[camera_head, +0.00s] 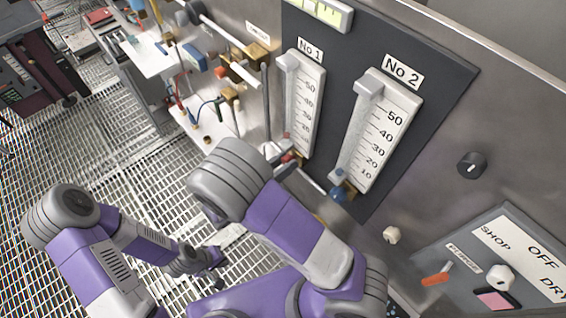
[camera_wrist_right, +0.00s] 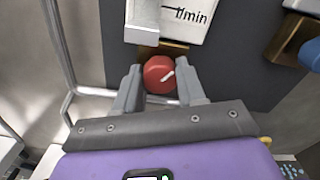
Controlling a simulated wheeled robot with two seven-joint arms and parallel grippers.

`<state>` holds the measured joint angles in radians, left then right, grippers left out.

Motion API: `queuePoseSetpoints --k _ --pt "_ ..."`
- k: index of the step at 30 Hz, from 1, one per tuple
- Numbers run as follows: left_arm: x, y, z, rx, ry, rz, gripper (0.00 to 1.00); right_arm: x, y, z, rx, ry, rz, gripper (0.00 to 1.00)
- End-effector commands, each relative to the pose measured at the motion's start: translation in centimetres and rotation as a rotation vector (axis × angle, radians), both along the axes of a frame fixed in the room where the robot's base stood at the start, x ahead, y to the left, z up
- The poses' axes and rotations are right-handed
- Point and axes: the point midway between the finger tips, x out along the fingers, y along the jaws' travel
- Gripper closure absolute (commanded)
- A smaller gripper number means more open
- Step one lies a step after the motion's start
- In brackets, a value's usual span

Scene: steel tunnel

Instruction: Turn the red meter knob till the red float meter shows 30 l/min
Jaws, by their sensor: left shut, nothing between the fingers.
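The red knob (camera_wrist_right: 158,74) sits under the No 1 meter (camera_head: 304,105), its white mark pointing to the upper right in the wrist view. My right gripper (camera_wrist_right: 160,82) has one finger on each side of the knob; whether they touch it is unclear. In the head view the right gripper (camera_head: 283,153) is partly hidden by its own arm. A small reddish spot shows low on the No 1 tube; I cannot read a float level. My left gripper (camera_head: 217,257) is shut and empty, low over the grating, away from the panel.
The No 2 meter (camera_head: 381,135) with its blue knob (camera_head: 338,194) stands just right of No 1. A black dial (camera_head: 471,165) and a switch panel (camera_head: 500,262) are further right. Pipes and brass valves (camera_head: 240,75) crowd the left side. Grating floor (camera_head: 100,150) is open at left.

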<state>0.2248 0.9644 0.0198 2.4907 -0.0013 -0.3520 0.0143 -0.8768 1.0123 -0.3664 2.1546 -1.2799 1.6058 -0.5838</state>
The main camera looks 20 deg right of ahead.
Motion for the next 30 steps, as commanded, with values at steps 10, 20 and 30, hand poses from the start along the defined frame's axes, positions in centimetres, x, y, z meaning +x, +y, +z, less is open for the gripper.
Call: queuePoseSetpoints --k 10,20,30 --pt "0.0 0.0 -0.1 0.000 0.000 0.000 1.00 0.0 0.1 0.0 0.009 -0.024 0.001 0.91" --pt "0.0 0.0 -0.8 0.000 0.000 0.000 1.00 -0.1 0.1 -0.1 0.075 -0.202 0.002 0.91" --pt "0.0 0.0 -1.9 0.000 0.000 0.000 1.00 -0.1 0.1 -0.1 0.159 -0.433 0.001 0.91"
